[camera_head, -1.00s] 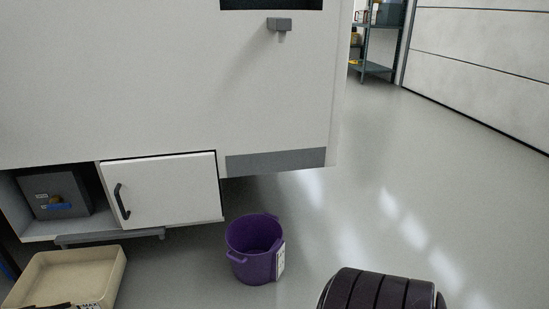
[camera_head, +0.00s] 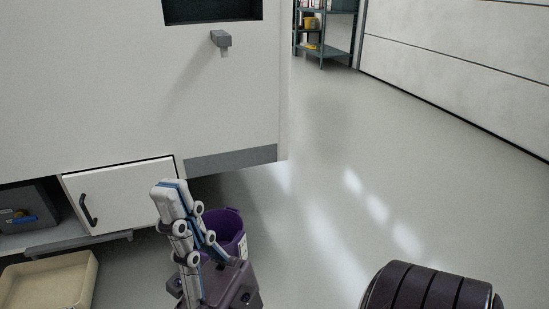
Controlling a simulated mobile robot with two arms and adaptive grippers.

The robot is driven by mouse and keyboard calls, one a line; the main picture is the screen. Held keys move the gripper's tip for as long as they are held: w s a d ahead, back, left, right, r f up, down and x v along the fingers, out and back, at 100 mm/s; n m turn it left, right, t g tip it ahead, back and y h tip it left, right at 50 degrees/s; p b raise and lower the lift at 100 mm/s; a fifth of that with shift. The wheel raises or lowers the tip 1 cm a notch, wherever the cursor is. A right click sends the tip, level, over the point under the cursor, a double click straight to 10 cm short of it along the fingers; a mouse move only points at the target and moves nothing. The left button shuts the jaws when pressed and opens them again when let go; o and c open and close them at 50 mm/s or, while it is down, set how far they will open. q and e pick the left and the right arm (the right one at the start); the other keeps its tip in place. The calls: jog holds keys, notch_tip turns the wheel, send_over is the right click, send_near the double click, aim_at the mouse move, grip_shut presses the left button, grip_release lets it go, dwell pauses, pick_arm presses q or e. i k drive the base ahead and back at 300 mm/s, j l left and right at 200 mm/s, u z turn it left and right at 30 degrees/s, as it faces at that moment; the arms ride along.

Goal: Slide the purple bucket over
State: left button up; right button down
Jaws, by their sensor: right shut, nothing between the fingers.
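The purple bucket (camera_head: 231,228) stands on the floor near the lower corner of the white motorhome wall. A white label shows on its right side. My right gripper (camera_head: 170,187) is in front of the bucket and covers its left and lower parts. Its fingers are shut, empty and point upward in the picture. I cannot tell whether they touch the bucket. My left gripper is not in view.
A cream tray (camera_head: 55,282) lies on the floor at lower left. Above it, an open compartment holds a grey box (camera_head: 28,200), beside a white door (camera_head: 122,195) with a black handle. The floor right of the bucket is clear. A shelf (camera_head: 325,40) stands far back.

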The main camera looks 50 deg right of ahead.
aim_at(228, 225)
jog(key=i+j+z, duration=0.1)
jog(key=z, duration=0.3)
jog(key=i+j+z, duration=0.2)
jog(key=z, duration=0.15)
jog(key=i+j+z, duration=0.15)
jog(key=z, duration=0.25)
jog(key=i+j+z, duration=0.1)
jog(key=j+z, duration=0.3)
jog(key=i+j, duration=0.25)
jog(key=i+j+z, duration=0.1)
jog(key=i+j, duration=0.15)
jog(key=j, duration=0.25)
jog(key=i+j, duration=0.25)
jog(key=j, duration=0.15)
jog(key=i+l+z, duration=0.05)
